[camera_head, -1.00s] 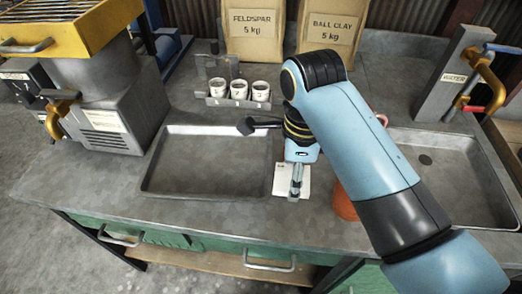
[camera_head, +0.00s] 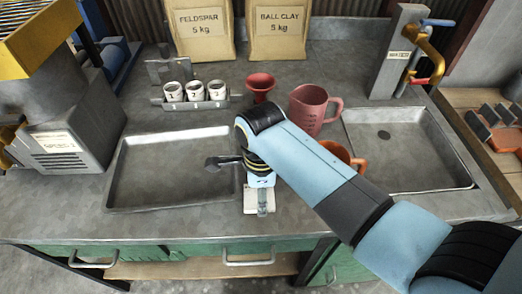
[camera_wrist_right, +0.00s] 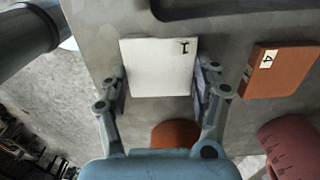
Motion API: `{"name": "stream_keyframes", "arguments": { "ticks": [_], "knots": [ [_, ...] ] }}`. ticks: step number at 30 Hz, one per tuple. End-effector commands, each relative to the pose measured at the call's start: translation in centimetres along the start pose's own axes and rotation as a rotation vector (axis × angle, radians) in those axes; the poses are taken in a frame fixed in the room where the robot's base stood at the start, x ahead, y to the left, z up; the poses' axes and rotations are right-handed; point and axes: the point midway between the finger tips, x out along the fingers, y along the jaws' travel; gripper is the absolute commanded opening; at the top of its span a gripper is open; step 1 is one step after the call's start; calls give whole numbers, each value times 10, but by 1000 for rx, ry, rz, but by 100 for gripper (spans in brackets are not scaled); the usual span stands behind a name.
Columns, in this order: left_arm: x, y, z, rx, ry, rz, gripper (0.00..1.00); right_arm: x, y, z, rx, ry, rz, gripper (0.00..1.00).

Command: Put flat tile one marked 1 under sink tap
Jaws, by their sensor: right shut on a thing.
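The white flat tile marked 1 (camera_wrist_right: 158,68) lies between the two fingers of my right gripper (camera_wrist_right: 160,88), which is shut on its sides. In the head view the tile (camera_head: 249,198) shows beside my right gripper (camera_head: 263,207), at the counter's front between the shallow tray and the orange cup. I cannot tell whether it is lifted off the counter. The sink tap (camera_head: 425,62), with yellow pipe and blue and red handles, stands on a grey post at the back right. Its sink basin (camera_head: 420,165) is below and empty. My left gripper is out of view.
An empty shallow tray (camera_head: 165,175) is at left. A rack of white cups (camera_head: 195,92) stands behind. An orange tile marked 4 (camera_wrist_right: 278,70) shows in the wrist view.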

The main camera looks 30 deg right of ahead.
Motion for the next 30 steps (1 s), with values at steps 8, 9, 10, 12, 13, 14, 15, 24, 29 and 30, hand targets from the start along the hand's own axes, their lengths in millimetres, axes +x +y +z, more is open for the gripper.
{"name": "stream_keyframes", "arguments": {
  "ticks": [8,9,10,12,13,14,15,24,29,30],
  "knots": [
    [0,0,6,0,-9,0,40,2,0,0,0,0,0,88],
    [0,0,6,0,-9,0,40,2,0,0,0,0,0,88],
    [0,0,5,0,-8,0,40,2,0,0,0,0,0,88],
    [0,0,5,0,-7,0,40,2,0,0,0,0,0,88],
    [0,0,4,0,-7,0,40,2,0,0,0,0,0,88],
    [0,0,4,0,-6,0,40,2,0,0,0,0,0,88],
    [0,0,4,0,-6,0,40,2,0,0,0,0,0,88],
    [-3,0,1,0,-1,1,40,-40,-1,1,1,-4,-4,88],
    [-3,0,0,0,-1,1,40,-77,-1,1,1,-2,-4,88],
    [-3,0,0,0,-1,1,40,-85,-1,1,0,-3,-4,88]
  ]
}}
